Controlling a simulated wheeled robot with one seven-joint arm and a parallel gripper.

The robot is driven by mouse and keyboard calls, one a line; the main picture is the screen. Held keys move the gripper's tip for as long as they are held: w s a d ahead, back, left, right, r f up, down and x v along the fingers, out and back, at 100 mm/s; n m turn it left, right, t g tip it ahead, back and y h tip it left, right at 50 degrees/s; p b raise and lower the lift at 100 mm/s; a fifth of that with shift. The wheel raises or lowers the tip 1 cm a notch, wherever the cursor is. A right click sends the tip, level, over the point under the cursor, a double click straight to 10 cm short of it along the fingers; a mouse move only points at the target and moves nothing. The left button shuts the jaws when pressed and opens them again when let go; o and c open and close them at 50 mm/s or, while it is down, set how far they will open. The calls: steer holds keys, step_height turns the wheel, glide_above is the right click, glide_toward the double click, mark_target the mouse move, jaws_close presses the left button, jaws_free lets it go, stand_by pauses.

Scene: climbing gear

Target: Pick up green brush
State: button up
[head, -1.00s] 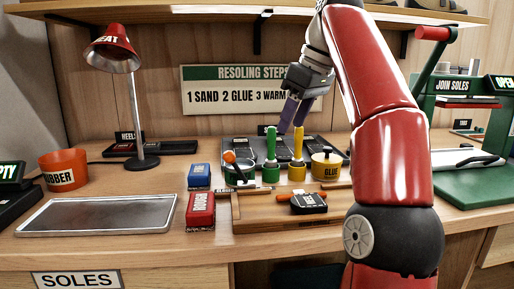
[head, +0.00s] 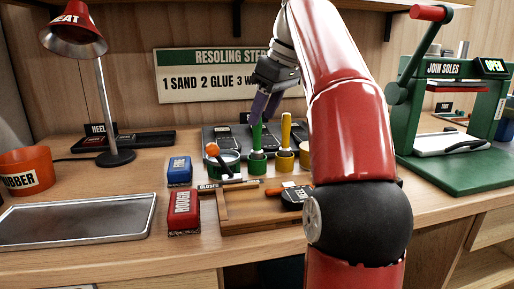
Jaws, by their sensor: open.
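The green brush (head: 256,135) stands upright, its handle up, in a green holder (head: 257,162) on the workbench. My gripper (head: 262,106) is open and empty, pointing down, with its purple fingers at the top of the green handle. I cannot tell whether the fingers are on both sides of the handle or behind it. A yellow brush (head: 285,131) stands upright in a yellow holder (head: 284,161) just to the right.
A green pot (head: 222,165) with an orange-ended tool is left of the brush. Blue (head: 179,171) and red (head: 184,210) blocks lie further left. A wooden tray (head: 262,222) lies in front. My arm hides the bench to the right.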

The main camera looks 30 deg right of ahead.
mark_target(257, 149)
steer(key=b+x, duration=0.2)
steer(key=x, duration=0.3)
steer(key=shift+w+f, duration=0.1)
steer(key=shift+f, duration=0.05)
jaws_close()
